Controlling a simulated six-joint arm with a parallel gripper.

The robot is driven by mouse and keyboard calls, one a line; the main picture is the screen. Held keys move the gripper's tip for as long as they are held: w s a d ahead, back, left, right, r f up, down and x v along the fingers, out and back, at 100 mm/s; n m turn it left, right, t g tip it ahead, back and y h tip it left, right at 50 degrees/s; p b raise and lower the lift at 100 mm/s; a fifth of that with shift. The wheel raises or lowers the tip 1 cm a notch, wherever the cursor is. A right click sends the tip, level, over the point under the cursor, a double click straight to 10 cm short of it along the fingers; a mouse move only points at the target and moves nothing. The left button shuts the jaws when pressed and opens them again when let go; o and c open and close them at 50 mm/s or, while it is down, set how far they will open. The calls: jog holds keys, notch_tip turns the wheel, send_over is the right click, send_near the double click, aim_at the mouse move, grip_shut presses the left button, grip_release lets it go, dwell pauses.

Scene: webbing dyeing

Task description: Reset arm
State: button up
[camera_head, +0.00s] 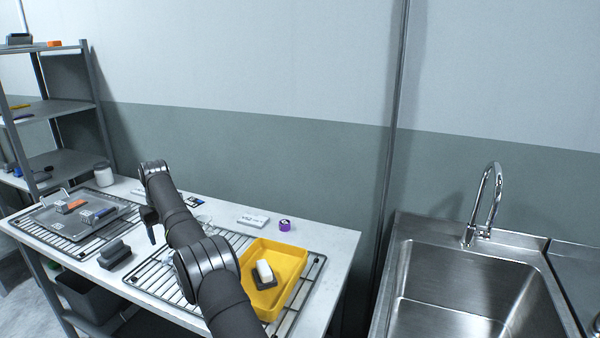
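My dark grey arm reaches up from the bottom of the head view and crosses in front of the white table (338,247). Its far end bends down, and my gripper (151,234) shows small and dark above the table, left of the arm. The fingers are too small to tell whether they are open or shut. I see nothing clearly held in it. The arm hides part of the table's middle and of the wire rack (158,276) under it.
A yellow tray (290,258) holding a white-and-dark block (264,273) stands right of my arm. A metal tray (62,226) with orange and blue-grey tools sits at left. A dark block (114,254), white box (253,220) and purple roll (284,225) lie around. A sink (470,283) is at right.

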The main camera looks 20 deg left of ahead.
jog(key=f, duration=0.7)
jog(key=a+f, duration=0.1)
jog(key=f, duration=0.2)
jog(key=shift+w+f, duration=0.15)
jog(key=shift+w, duration=0.05)
notch_tip(320, 180, up, 2)
jog(key=shift+r, duration=1.1)
